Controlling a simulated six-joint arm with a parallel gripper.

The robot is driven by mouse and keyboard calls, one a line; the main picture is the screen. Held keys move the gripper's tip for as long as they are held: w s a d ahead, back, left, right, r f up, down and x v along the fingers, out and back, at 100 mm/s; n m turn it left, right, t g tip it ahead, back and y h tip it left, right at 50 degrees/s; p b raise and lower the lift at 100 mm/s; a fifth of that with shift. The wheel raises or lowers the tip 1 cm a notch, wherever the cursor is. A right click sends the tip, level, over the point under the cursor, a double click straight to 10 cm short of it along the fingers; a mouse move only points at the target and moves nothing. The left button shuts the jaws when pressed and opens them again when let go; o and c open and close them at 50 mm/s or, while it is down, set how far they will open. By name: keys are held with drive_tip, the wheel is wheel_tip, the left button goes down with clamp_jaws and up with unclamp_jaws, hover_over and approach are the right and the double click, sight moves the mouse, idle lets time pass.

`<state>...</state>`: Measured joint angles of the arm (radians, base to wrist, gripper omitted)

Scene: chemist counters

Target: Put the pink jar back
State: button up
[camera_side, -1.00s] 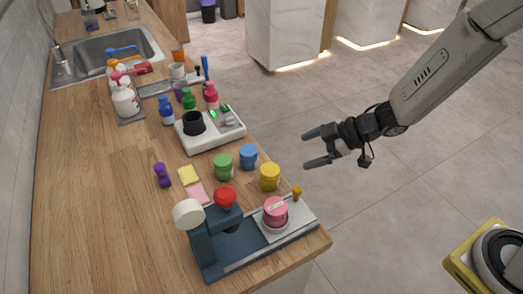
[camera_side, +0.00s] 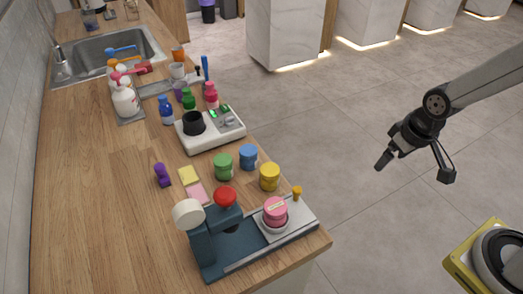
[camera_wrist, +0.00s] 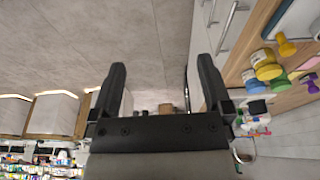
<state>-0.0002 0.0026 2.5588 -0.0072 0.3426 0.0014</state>
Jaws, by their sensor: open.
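I cannot make out the pink jar in the wrist view. My gripper (camera_side: 385,160) is off the counter over the floor, to the right of the jar and well apart from it. In the wrist view my gripper (camera_wrist: 160,85) has its two black fingers spread with only floor between them, so it is open and empty.
The device (camera_side: 205,250) has a red knob (camera_side: 225,196). Yellow (camera_side: 269,177), blue (camera_side: 248,157) and green (camera_side: 223,167) jars stand behind it. A white machine (camera_side: 210,132), bottles and a sink (camera_side: 110,58) lie farther back. The counter's left part is clear.

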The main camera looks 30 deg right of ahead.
idle(0.5)
drive_tip(key=r+n+g+y, duration=0.25)
drive_tip(key=n+y, duration=0.25)
drive_tip(key=n, duration=1.3)
hover_over(277, 205)
drive_tip(key=d, duration=0.3)
drive_tip(key=shift+a+f+h, duration=0.15)
drive_tip(key=shift+f+h, duration=0.15)
drive_tip(key=shift+f, duration=0.1)
drive_tip(key=shift+f, duration=0.1)
drive_tip(key=shift+x, duration=1.2)
drive_tip(key=shift+a+f, duration=0.1)
drive_tip(key=shift+f, duration=0.05)
drive_tip(key=shift+x, duration=2.4)
drive_tip(key=shift+s, duration=0.15)
